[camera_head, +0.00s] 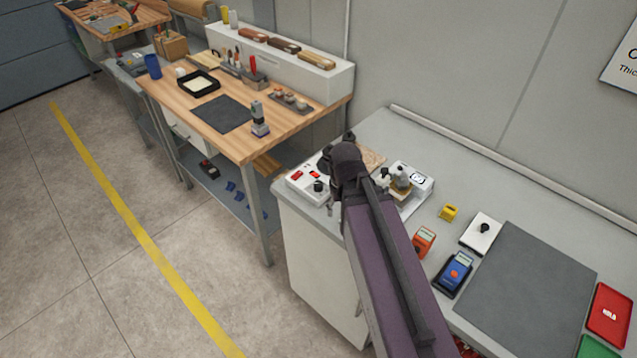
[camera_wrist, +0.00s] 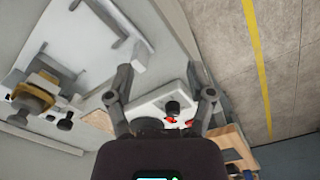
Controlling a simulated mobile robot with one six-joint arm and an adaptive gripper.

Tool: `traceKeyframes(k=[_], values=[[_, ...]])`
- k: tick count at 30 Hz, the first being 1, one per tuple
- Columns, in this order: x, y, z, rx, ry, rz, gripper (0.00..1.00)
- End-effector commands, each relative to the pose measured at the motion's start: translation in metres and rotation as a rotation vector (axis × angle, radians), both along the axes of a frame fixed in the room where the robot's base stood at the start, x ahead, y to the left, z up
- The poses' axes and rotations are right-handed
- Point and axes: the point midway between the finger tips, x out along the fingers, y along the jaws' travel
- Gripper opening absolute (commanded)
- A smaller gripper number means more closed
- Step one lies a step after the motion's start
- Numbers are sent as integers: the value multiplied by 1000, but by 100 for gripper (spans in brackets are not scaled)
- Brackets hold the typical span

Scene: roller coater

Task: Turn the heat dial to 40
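A white control box (camera_head: 306,190) with red switches and a black dial (camera_head: 318,186) sits at the near left corner of the grey counter. In the wrist view the box (camera_wrist: 150,104) and its black dial (camera_wrist: 172,108) show between the fingers of my gripper (camera_wrist: 157,72). The fingers are spread open with nothing held, and the dial appears apart from both. No scale or number is readable on the dial. In the head view my arm hides most of the gripper and part of the bench equipment.
A small machine (camera_head: 402,182) stands right of my arm. A white plate with a black knob (camera_head: 482,233), an orange meter (camera_head: 423,242), a blue meter (camera_head: 455,271) and a grey mat (camera_head: 528,288) lie along the counter. A wooden workbench (camera_head: 240,143) stands at left.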

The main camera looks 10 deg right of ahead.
Motion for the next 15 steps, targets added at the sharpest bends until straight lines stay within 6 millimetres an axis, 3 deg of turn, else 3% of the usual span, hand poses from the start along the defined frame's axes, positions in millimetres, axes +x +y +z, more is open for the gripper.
traceKeyframes(k=[15], values=[[127, 20, 48, 1, 0, 644, 81]])
